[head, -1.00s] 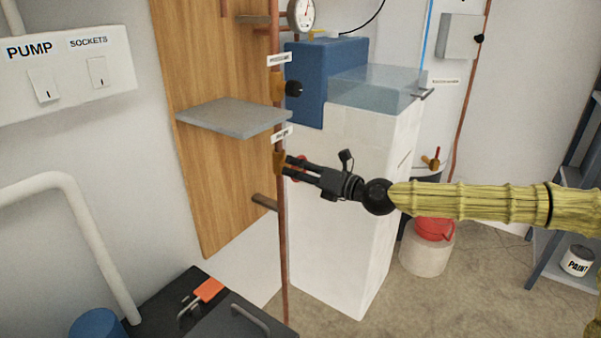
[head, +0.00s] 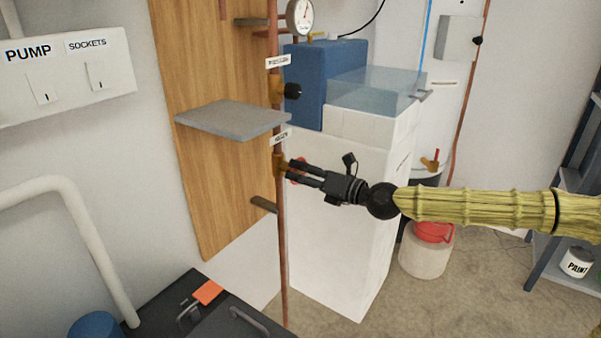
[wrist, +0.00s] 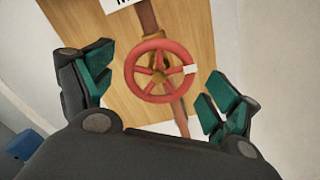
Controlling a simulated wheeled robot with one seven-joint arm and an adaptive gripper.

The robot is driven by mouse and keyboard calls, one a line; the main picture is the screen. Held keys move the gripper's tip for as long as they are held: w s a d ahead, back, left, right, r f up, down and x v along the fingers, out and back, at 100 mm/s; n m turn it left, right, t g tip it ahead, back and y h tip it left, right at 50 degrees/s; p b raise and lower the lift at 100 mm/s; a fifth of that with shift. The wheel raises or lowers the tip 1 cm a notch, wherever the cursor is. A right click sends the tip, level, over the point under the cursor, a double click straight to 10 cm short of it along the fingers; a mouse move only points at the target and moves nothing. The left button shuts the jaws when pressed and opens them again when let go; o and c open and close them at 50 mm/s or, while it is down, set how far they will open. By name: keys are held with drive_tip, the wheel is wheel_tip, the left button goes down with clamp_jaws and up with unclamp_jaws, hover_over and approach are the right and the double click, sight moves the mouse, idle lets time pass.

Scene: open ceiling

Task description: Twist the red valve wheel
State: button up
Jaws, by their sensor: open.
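The red valve wheel (wrist: 161,71) is in the middle of the wrist view, spoked, with a white mark on its right rim. It sits on a brass valve body on a copper pipe (head: 282,240). In the head view the wheel (head: 298,165) is mostly hidden behind my gripper (head: 291,171). In the wrist view my gripper (wrist: 160,92) is open, with one green-padded finger left of the wheel and the other right of it. Gaps show between both fingers and the rim. I cannot tell the exact depth between fingertips and wheel.
A grey shelf (head: 232,119) juts out above the valve. A black-knobbed valve (head: 291,91) is higher on the same pipe. A white block (head: 338,240) stands behind my gripper. A wooden board (head: 200,170) backs the pipe.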

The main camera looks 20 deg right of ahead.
drive_tip(key=v, duration=0.6)
drive_tip(key=shift+s+d, duration=0.1)
idle(0.5)
